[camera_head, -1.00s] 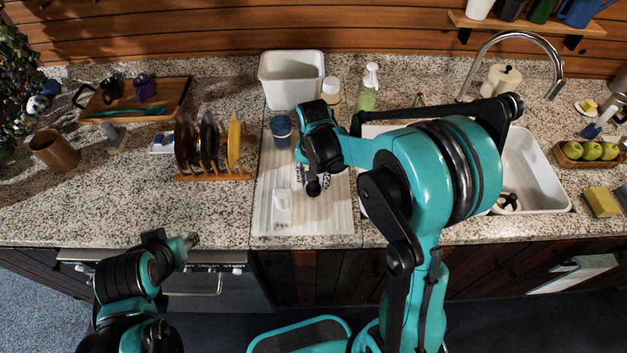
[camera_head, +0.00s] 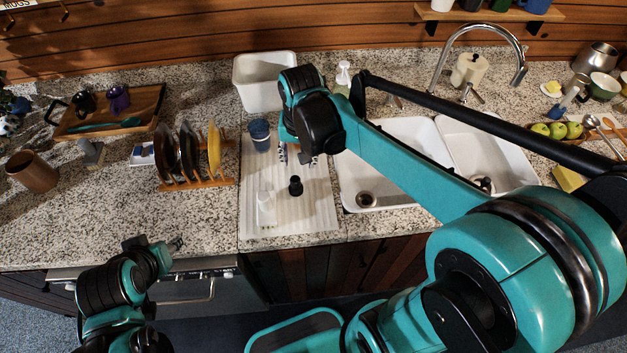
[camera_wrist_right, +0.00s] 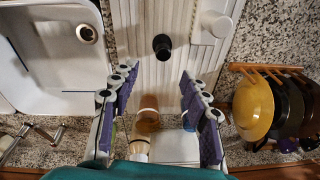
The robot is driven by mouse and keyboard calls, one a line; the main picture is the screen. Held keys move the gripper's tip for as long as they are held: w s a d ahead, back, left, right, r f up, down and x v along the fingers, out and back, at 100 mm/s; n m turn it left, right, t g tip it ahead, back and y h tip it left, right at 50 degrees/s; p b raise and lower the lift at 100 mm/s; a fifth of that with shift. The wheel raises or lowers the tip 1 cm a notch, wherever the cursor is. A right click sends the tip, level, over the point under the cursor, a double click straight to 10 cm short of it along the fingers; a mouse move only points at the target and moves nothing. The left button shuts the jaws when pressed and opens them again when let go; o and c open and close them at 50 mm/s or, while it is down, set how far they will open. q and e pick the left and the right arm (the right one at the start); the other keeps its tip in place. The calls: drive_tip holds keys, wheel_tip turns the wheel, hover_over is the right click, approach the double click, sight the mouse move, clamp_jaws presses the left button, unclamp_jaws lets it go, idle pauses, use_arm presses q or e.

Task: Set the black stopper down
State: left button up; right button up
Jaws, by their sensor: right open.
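The black stopper (camera_head: 295,186) stands upright on the white ribbed drainboard (camera_head: 315,215), apart from the fingers. It also shows in the right wrist view (camera_wrist_right: 162,45), beyond the fingertips and between their lines. My right gripper (camera_wrist_right: 158,78) is open and empty, with its purple-padded fingers spread. In the head view the right gripper (camera_head: 297,153) is behind the stopper, and its own wrist partly hides its fingers. My left gripper (camera_head: 175,244) is low at the front, before the counter edge; its jaw state is too small to tell.
A white bottle-like item (camera_head: 265,208) is just left of the stopper. A blue cup (camera_head: 260,135) stands at the board's back left. A plate rack (camera_head: 200,183) is to the left, and the white sink (camera_head: 385,180) is to the right. The board's front right is clear.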

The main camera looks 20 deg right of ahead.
drive_tip(key=s+d+n+t, duration=0.1)
drive_tip(key=s+n+t, duration=0.4)
drive_tip(key=s, duration=0.6)
drive_tip(key=shift+s+r+t, duration=0.2)
drive_tip(key=shift+t, duration=0.1)
wheel_tip(320, 180, down, 8)
drive_tip(key=b, duration=0.7)
drive_tip(key=shift+r+b, duration=0.25)
drive_tip(key=shift+b, duration=0.05)
drive_tip(key=shift+d, duration=0.1)
